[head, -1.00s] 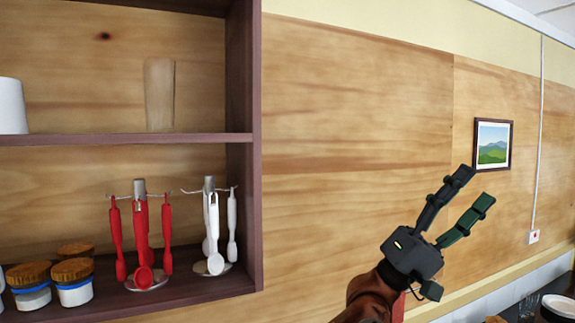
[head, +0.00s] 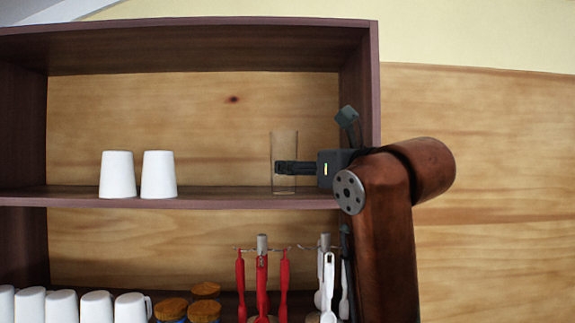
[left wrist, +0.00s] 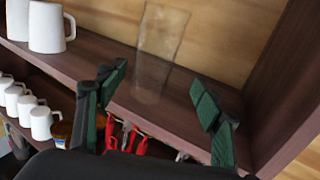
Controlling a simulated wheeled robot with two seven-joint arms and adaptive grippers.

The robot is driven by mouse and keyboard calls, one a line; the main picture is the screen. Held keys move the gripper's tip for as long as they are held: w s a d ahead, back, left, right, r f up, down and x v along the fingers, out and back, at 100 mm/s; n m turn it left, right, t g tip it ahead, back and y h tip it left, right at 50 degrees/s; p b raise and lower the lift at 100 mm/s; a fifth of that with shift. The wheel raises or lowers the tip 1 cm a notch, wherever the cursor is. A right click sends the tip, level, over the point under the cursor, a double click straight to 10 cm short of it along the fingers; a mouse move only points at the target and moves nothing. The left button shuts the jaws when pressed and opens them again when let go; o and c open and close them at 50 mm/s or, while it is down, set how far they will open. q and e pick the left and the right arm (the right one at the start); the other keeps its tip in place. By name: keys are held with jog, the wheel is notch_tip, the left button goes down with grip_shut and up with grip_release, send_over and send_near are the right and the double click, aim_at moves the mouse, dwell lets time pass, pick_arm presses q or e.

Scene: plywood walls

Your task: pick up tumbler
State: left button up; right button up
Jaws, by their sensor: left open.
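The tumbler (head: 284,146) is a clear, tall glass standing upright on the upper shelf (head: 225,202), near its right end. My left gripper (head: 312,140) is open at the shelf, close to the tumbler's right side. In the head view one finger overlaps the lower part of the glass and the other points up to the right. In the left wrist view the tumbler (left wrist: 160,48) stands ahead, between the two open fingers (left wrist: 158,88) and beyond their tips. The gripper appears empty. My right gripper is not in view.
Two white cups (head: 118,175) stand left on the upper shelf. The cabinet's right side wall (head: 360,85) is close to my gripper. Below hang red utensils (head: 262,275) and white utensils (head: 328,285); jars (head: 203,308) and white mugs (head: 97,306) stand left of them.

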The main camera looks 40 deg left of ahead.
pick_arm(q)
jog(key=p+x, duration=0.1)
jog(key=x, duration=0.1)
jog(key=p+x, duration=0.1)
jog(key=x, duration=0.1)
jog(key=s+p+x, duration=0.1)
jog(key=x, duration=0.1)
jog(key=shift+w+a, duration=0.2)
jog(key=shift+a, duration=0.3)
jog(key=shift+w+a+f+p, duration=0.1)
jog(key=shift+w+a+p, duration=0.15)
jog(key=shift+a, duration=0.2)
jog(key=shift+d, duration=0.2)
jog(key=c, duration=0.3)
jog(key=shift+a, duration=0.15)
jog(key=c, duration=1.1)
